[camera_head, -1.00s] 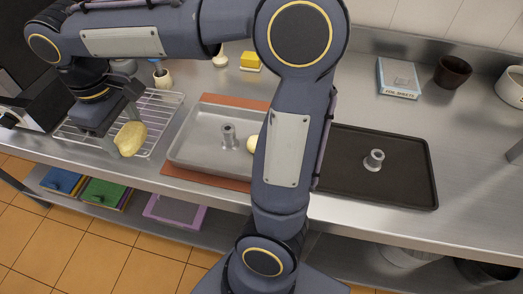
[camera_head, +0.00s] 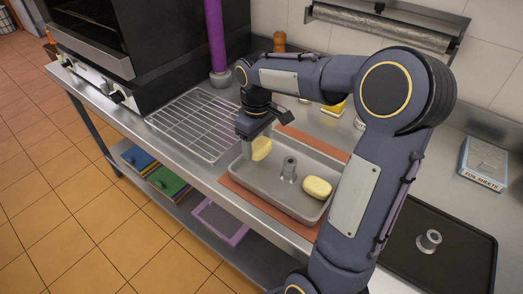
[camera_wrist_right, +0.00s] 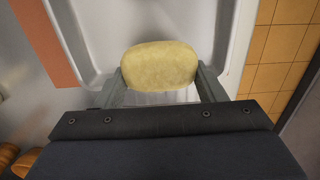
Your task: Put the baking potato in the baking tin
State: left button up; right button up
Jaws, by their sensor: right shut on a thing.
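My right gripper (camera_head: 252,142) is shut on a pale yellow baking potato (camera_head: 261,149), over the left end of the grey baking tin (camera_head: 265,200). The potato sits between both fingertips in the right wrist view (camera_wrist_right: 160,66), with the tin's floor and rim (camera_wrist_right: 233,60) behind it. I cannot tell whether the potato touches the tin. A second yellow potato-like piece (camera_head: 317,187) lies in the tin's right part. My left gripper is not in view.
The tin stands on a reddish-brown mat (camera_head: 238,188). An empty wire rack (camera_head: 195,124) lies to its left, beside the oven (camera_head: 95,30). A black tray (camera_head: 440,270) with another metal cylinder (camera_head: 428,241) is at right. My right arm covers part of the counter.

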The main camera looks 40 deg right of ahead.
aim_at(261, 152)
jog(key=shift+d+f, duration=0.45)
jog(key=shift+f, duration=0.1)
jog(key=shift+w+d+f, duration=0.1)
jog(key=shift+d+f, duration=0.1)
jog(key=shift+f, duration=1.6)
jog(key=shift+f, duration=0.2)
jog(key=o, duration=1)
